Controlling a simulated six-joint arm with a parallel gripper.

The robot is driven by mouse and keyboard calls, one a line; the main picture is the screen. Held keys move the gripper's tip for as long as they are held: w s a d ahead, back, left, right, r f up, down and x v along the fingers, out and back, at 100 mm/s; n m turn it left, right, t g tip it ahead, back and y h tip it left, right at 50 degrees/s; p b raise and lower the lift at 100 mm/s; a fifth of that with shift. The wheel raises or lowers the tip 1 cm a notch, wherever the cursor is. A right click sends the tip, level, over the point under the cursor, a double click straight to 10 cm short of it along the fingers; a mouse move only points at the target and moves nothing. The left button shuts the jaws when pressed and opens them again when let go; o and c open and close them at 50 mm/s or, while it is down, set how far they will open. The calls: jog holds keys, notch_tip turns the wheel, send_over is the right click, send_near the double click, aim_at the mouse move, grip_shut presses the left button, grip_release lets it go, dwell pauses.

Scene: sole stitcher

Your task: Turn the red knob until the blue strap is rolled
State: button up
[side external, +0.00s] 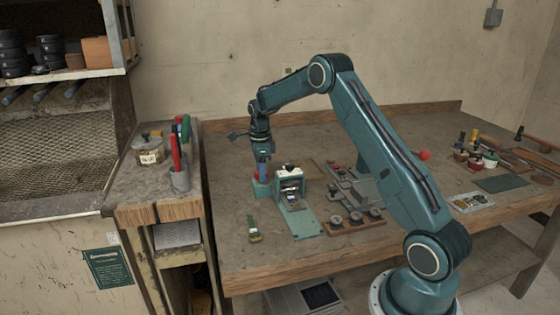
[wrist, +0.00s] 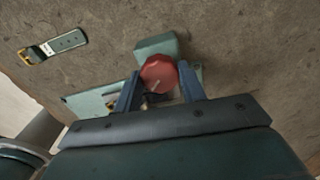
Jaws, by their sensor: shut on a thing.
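The red knob (wrist: 158,72) shows in the wrist view as a faceted red disc with a pale mark, beside a teal block (wrist: 156,45). My gripper (wrist: 159,82) is shut on the knob, with one blue finger on each side. In the side view my gripper (side external: 262,168) points down at the left end of the small teal machine (side external: 289,184). A short blue-green strap (wrist: 67,42) with a brass buckle lies flat on the bench, apart from the machine. The same strap (side external: 253,225) shows in the side view. The parts under my fingers are largely hidden.
A teal plate (side external: 304,222) extends in front of the machine. A wooden rack with round dark pieces (side external: 355,221) stands to its right. A tool cup (side external: 180,179) is on the left ledge. The bench (side external: 235,262) is clear at front left.

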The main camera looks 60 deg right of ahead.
dwell(0.4)
jog(key=o, duration=0.7)
jog(key=shift+r, duration=0.2)
notch_tip(320, 180, up, 14)
jog(key=shift+f, duration=0.2)
dwell(0.3)
